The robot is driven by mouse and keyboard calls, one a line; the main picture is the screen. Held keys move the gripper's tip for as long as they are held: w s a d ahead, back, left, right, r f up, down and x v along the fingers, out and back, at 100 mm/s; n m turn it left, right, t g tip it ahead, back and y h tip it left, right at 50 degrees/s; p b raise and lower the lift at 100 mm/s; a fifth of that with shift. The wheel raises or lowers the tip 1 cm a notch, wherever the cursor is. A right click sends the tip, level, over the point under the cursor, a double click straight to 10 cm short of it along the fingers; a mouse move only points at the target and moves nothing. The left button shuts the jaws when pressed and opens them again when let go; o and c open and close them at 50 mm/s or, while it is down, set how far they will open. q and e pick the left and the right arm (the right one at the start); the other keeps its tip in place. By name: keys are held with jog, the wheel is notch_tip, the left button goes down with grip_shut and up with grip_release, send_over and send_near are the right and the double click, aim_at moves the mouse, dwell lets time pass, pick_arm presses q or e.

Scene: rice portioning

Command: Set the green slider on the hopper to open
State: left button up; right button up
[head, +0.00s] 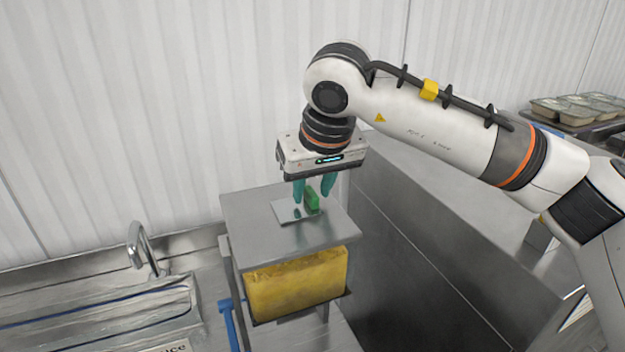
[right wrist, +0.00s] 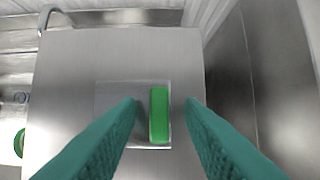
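The green slider (head: 312,199) is a small upright block on a pale plate (head: 287,214) on top of the steel hopper (head: 240,213). In the right wrist view the slider (right wrist: 159,115) sits toward the right side of the plate (right wrist: 112,98). My right gripper (head: 314,198) points down over it with teal fingers apart, one on each side. In the right wrist view the right gripper's fingers (right wrist: 163,104) show a gap on both sides of the slider. My left gripper is not in view.
A yellow panel (head: 297,285) shows in the hopper's front. A sink with a faucet (head: 140,245) is at left, and a blue handle (head: 229,325) is below the hopper. A steel counter wall (head: 420,235) stands close at right. Trays (head: 575,108) sit at far right.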

aim_at(282, 206)
jog(key=shift+f, duration=0.15)
grip_shut()
jog(key=shift+a, duration=0.1)
jog(key=a, duration=0.1)
jog(key=s+a, duration=0.1)
jog(key=a, duration=0.2)
jog(key=shift+s+b, duration=0.3)
jog(key=shift+b, duration=0.05)
jog(key=shift+d, duration=0.15)
jog(key=shift+c, duration=1.4)
grip_release()
jog(key=shift+o, duration=1.4)
jog(key=shift+a, duration=0.25)
